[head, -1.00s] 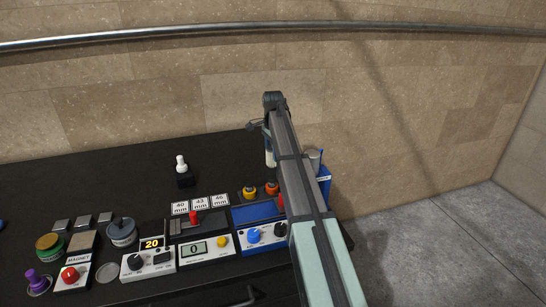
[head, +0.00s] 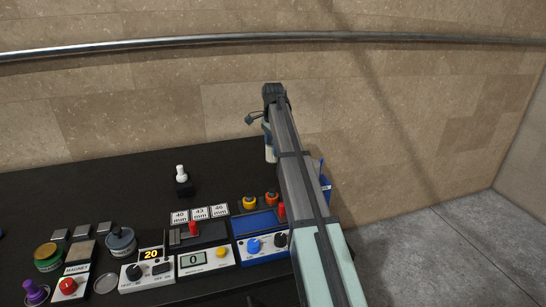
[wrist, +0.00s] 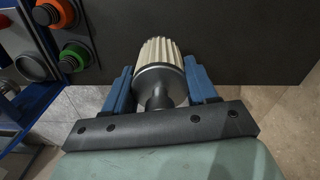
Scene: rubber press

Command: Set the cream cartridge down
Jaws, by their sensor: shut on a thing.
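The cream cartridge (wrist: 157,55) is a ribbed cream cylinder with a grey collar and neck. In the wrist view my gripper (wrist: 160,83) is shut on it, with one blue finger on each side. The dark bench top (wrist: 215,35) lies behind the cartridge. In the head view only a small pale part of the cartridge (head: 269,153) shows below my arm's far end, over the back right of the bench. My arm hides the rest. I cannot tell whether its base touches the bench.
Orange-capped (wrist: 54,14) and green-capped (wrist: 75,55) round pieces stand left of the cartridge in the wrist view. A blue rack (wrist: 35,105) is at lower left. A white-topped piece on a black block (head: 182,183) stands left of my arm. Bare bench (head: 110,185) lies further left.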

